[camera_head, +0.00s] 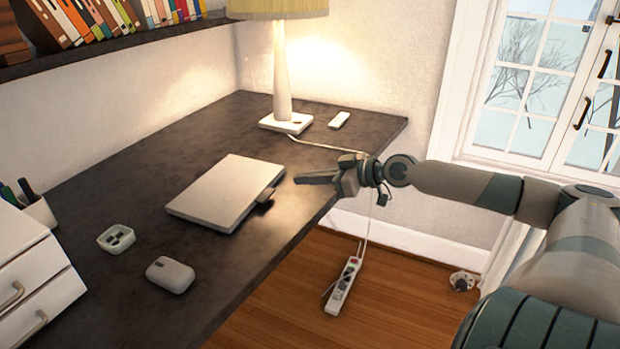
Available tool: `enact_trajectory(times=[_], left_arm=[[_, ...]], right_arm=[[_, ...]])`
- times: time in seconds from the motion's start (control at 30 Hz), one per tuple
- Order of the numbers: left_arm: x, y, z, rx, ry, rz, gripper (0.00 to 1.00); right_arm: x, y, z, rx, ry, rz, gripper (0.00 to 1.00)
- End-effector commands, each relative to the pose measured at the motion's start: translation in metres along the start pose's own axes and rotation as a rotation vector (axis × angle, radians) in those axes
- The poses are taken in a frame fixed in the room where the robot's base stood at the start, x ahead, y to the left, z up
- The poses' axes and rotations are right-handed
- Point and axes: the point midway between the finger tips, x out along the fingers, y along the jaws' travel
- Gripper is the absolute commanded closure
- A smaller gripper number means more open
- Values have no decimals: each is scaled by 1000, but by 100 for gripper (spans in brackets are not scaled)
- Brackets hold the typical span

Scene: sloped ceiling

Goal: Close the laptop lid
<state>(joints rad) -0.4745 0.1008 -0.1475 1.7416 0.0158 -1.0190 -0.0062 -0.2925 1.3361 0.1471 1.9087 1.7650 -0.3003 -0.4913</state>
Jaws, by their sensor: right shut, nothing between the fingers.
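The laptop (227,191) is a flat, pale grey slab on the dark desk. Its lid lies down on the base, with no raised screen showing. A small grey piece (268,194) with a dark patch below it shows at the laptop's right edge; I cannot tell what it is. My right gripper (299,180) reaches in from the right, its fingers shut and empty. It is just right of the laptop, apart from it, over the desk near its right edge. My left gripper is not in view.
A lamp (284,75) and a white remote-like item (339,119) stand at the back of the desk (180,135). A mouse (170,274), small dish (116,239), pen cup (38,211) and white drawers (35,275) are at the front left. A power strip (343,286) lies on the floor.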

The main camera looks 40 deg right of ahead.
Motion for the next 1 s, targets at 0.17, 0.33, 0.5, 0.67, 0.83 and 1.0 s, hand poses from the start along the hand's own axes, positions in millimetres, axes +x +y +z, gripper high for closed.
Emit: enact_trajectory(times=[0.17, 0.33, 0.5, 0.67, 0.83, 1.0], left_arm=[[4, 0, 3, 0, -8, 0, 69], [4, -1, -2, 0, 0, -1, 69], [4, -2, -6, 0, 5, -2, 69], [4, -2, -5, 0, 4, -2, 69], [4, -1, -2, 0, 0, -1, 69], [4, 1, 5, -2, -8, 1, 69]], right_arm=[[-6, 0, 1, 0, -2, 0, 100], [-8, 0, 1, -1, -1, 1, 100], [-8, 0, 0, -1, -1, 0, 100], [-8, 0, 0, -1, -1, 0, 100], [-8, 0, 0, -1, -1, 0, 100], [-8, 0, 0, -1, -1, 0, 100]])
